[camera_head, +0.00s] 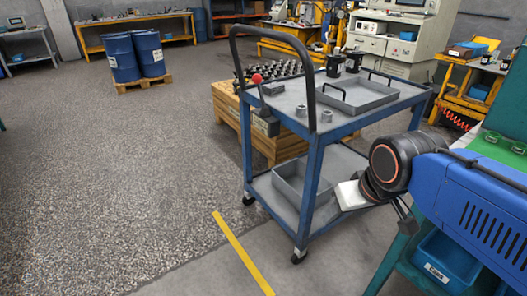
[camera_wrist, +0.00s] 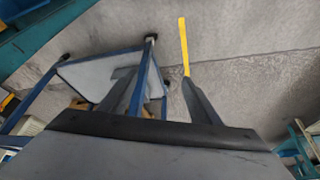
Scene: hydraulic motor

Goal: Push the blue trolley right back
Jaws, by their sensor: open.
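The blue trolley (camera_head: 313,180) stands upright in the middle of the camera_head view, with grey top and lower shelves and a tall black handle at its left end. In the wrist view, the trolley (camera_wrist: 95,75) shows at left, with one blue leg in the space between the fingers. My gripper (camera_wrist: 158,76) is open, its two fingers spread apart. In the camera_head view, it is beside the trolley's right side, partly hidden behind my arm. I cannot tell whether a finger touches the leg.
The top shelf carries a grey tray (camera_head: 372,100) and metal parts. A wooden crate (camera_head: 272,147) stands behind the trolley. A yellow floor line (camera_head: 242,253) runs in front. Blue barrels (camera_head: 122,58) stand farther back. A green bench (camera_head: 492,152) is at right. The floor at left is clear.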

